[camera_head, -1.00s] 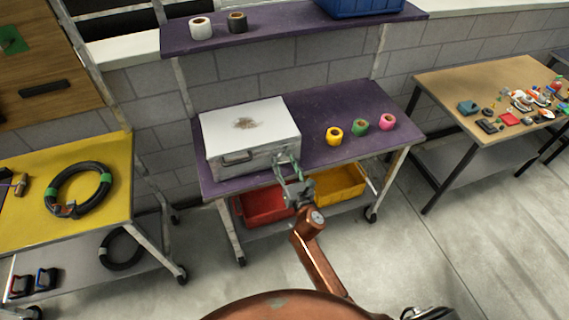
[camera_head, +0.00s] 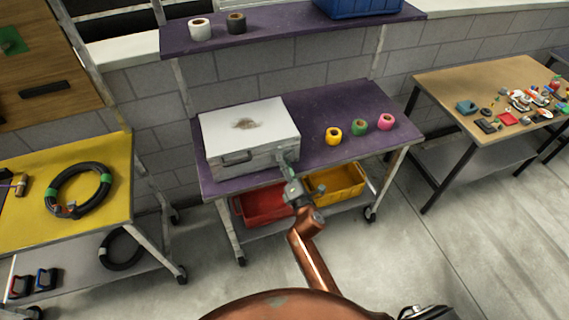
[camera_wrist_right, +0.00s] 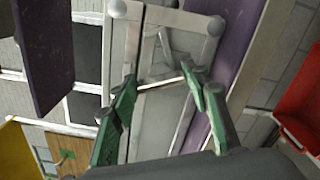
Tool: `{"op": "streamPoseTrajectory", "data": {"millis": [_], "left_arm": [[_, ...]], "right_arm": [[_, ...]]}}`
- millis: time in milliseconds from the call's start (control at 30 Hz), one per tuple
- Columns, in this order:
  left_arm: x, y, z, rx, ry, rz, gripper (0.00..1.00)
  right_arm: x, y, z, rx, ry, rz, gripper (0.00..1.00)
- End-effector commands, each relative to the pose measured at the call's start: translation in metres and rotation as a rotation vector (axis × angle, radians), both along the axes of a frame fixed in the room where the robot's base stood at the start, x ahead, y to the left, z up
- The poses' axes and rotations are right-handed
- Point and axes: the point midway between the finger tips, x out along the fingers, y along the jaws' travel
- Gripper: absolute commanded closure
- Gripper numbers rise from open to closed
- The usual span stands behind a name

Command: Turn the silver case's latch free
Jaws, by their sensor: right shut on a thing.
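The silver case (camera_head: 262,161) lies closed on the purple workbench (camera_head: 330,108), with a brown stain on its pale lid and a dark handle (camera_head: 236,158) on its front. My right gripper (camera_head: 283,158) is at the right part of the case's front. In the right wrist view, the green fingers of my right gripper (camera_wrist_right: 160,83) are on either side of the latch (camera_wrist_right: 162,82), a thin pale bar on the case front (camera_wrist_right: 160,119). The gripper is shut on this latch; the head view hides the latch behind the fingers. My left gripper is out of view.
Yellow, green and pink tape rolls (camera_head: 359,127) stand on the bench right of the case. A red bin (camera_head: 263,207) and a yellow bin (camera_head: 336,182) sit below. A purple shelf (camera_head: 285,31) hangs above. Open floor lies to the right.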

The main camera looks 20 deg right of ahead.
Motion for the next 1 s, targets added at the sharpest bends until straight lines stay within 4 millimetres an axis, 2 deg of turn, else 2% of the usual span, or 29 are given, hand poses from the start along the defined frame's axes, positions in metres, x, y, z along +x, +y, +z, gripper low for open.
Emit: {"op": "streamPoseTrajectory", "data": {"millis": [300, 500, 1000], "left_arm": [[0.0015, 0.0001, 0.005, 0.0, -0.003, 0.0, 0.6], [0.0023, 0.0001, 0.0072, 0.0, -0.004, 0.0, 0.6], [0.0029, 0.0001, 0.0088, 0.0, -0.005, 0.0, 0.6]], "right_arm": [[-0.0001, 0.0, -0.0003, 0.263, 0.009, 0.0, 0.81], [-0.0001, -0.0005, -0.0012, 0.374, 0.014, 0.0, 0.81], [-0.0001, -0.0001, -0.0023, 0.468, 0.017, 0.0, 0.81]]}}
